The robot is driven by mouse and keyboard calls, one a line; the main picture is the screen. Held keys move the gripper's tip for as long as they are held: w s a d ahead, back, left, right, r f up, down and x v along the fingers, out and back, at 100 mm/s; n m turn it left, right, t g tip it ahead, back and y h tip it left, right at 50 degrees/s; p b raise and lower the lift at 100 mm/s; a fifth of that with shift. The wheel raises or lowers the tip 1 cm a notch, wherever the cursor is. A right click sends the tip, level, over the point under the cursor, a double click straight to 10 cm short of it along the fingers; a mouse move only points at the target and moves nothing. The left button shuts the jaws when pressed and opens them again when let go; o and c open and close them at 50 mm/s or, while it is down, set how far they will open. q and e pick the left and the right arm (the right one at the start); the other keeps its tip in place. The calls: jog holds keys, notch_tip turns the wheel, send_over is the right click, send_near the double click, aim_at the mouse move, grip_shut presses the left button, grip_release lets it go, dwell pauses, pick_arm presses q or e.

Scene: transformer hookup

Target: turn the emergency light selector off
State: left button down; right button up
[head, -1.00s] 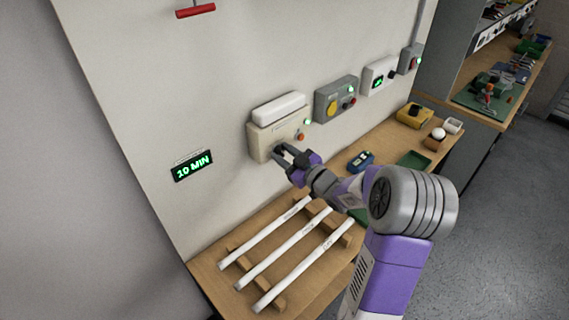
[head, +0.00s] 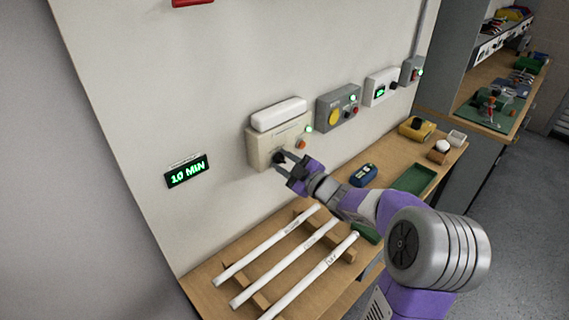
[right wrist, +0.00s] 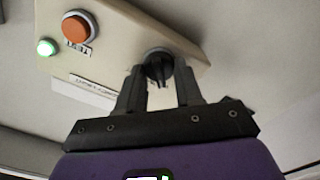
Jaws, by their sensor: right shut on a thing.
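The emergency light unit (head: 262,150) is a beige box on the wall with a white lamp cover (head: 279,115) on top. In the right wrist view its black selector knob (right wrist: 157,66) sits between my fingers. My right gripper (head: 285,160) is at the unit's front; in the right wrist view its fingers (right wrist: 158,82) are shut on the knob. The unit carries a lit green lamp (right wrist: 46,47) and an orange button (right wrist: 77,27). In the head view the knob is largely hidden by my fingers. My left gripper is out of view.
A grey box with a yellow button (head: 334,117) and a white box with a green display (head: 380,90) hang to the right. A "10 MIN" sign (head: 187,172) is at left. White tubes (head: 268,245) lie on a rack on the bench below.

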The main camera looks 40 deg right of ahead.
jog(key=o, duration=1)
jog(key=s, duration=0.7)
jog(key=shift+s+d+p, duration=0.25)
jog(key=shift+d+p, duration=0.05)
